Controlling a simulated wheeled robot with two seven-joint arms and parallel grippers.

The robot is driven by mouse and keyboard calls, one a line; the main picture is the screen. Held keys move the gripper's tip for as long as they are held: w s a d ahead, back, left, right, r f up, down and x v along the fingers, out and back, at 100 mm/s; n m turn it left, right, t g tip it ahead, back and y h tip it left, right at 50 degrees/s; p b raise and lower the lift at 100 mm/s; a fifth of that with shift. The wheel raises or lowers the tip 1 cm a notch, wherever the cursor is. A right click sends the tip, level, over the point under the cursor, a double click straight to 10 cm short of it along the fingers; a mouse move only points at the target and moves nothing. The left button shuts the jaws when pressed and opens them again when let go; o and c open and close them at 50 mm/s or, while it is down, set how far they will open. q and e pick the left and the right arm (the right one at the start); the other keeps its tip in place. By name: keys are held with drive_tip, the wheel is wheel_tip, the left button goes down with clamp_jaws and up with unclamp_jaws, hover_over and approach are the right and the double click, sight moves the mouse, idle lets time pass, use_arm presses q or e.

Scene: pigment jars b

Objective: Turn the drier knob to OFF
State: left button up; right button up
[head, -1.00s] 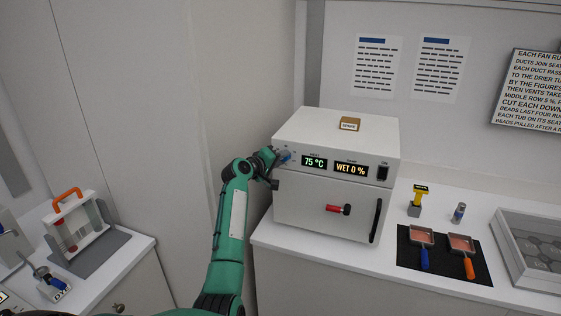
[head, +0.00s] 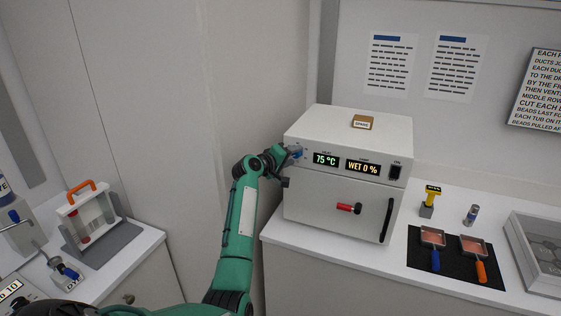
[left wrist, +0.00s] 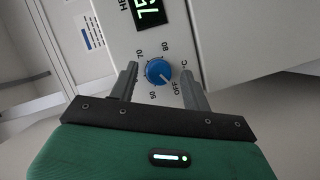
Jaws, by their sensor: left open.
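The drier (head: 345,135) is a white box on the counter, its displays reading 75 °C and WET 0 %. Its blue knob (left wrist: 158,72) is at the left end of the front panel, mostly hidden by my gripper in the head view. In the left wrist view, labels including 50, 70, 80 and OFF ring the knob. A pale mark on the knob appears to point toward OFF. My left gripper (left wrist: 160,75) is open, with one finger on each side of the knob; I cannot tell whether they touch it. My right gripper is not in view.
The drier door has a red latch (head: 348,208) and a black handle (head: 387,220). A black switch (head: 396,171) is at the panel's right end. A small brown block (head: 362,122) sits on top. A black mat (head: 414,262) with two scoops lies to the right. A wall stands close on the left.

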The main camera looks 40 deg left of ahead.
use_arm(q)
drive_tip(key=b+v, duration=0.4)
drive_tip(key=v, duration=0.9)
drive_tip(key=shift+s+b, duration=0.2)
drive_tip(key=shift+b, duration=0.2)
drive_tip(key=shift+f, duration=0.15)
